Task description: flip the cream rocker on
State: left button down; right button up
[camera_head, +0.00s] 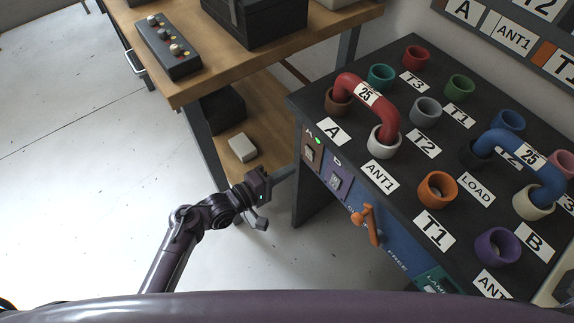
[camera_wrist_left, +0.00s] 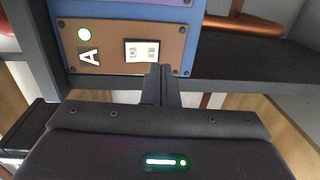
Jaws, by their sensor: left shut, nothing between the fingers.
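The cream rocker (camera_wrist_left: 141,50) sits on a brown plate (camera_wrist_left: 110,42) marked A, beside a lit green lamp (camera_wrist_left: 85,34). In the head view the brown plate (camera_head: 307,163) is on the front of the dark rack, near its left corner. My left gripper (camera_head: 289,171) is shut and empty, its fingers pointing at that plate. In the left wrist view its fingertips (camera_wrist_left: 160,72) are just below the rocker's right part and cover little of it. I cannot tell whether they touch it. My right gripper is not in view.
A purple plate (camera_head: 338,181) marked B and an orange lever (camera_head: 369,224) are further along the rack front. Red (camera_head: 376,98) and blue (camera_head: 522,160) U-links stand in the rack-top sockets. A wooden bench (camera_head: 190,90) stands behind left; the floor at left is clear.

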pick_arm(q)
jog(key=f+v, duration=0.1)
jog(key=v, duration=0.8)
jog(key=shift+s+a+f, duration=0.2)
jog(key=shift+a+f, duration=0.05)
jog(key=shift+f, duration=0.1)
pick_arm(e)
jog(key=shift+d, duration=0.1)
